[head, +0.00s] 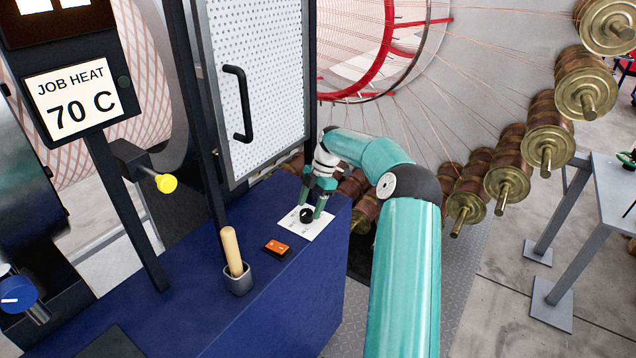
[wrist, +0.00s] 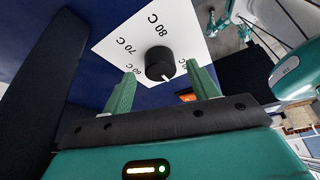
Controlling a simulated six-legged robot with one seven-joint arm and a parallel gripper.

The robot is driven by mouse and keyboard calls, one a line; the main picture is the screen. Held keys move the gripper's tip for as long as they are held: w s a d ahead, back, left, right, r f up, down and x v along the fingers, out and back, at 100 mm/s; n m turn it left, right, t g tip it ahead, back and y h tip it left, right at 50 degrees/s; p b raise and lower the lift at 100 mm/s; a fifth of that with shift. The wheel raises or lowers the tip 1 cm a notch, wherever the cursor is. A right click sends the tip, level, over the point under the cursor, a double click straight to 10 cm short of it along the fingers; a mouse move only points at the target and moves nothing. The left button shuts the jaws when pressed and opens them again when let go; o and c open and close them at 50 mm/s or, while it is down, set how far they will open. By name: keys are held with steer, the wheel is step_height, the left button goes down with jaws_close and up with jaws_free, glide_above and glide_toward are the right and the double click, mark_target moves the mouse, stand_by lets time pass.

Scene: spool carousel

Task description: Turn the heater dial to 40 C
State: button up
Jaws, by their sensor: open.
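The heater dial (head: 306,215) is a black round knob on a white printed plate (head: 318,226) on the blue cabinet top. In the wrist view, the dial (wrist: 158,58) has a white pointer mark on its lower right side, toward my gripper. Labels on the plate (wrist: 185,30) include 80 C and 70 C; others are small or hidden by my fingers. My gripper (wrist: 160,74) is open with its green fingers on either side of the dial, nothing held. I cannot tell whether they touch it. In the head view my gripper (head: 313,203) is right at the dial.
A sign (head: 82,95) reads JOB HEAT 70 C. An orange switch (head: 277,247) and a grey cup (head: 238,280) with a wooden handle (head: 231,246) stand nearby on the blue cabinet (head: 200,310). A perforated door (head: 262,80) with a black handle (head: 239,103) rises behind.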

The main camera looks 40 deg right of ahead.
steer(key=v, duration=1.1)
steer(key=shift+r, duration=0.3)
steer(key=shift+s+d+r+m, duration=0.1)
steer(key=shift+m, duration=0.2)
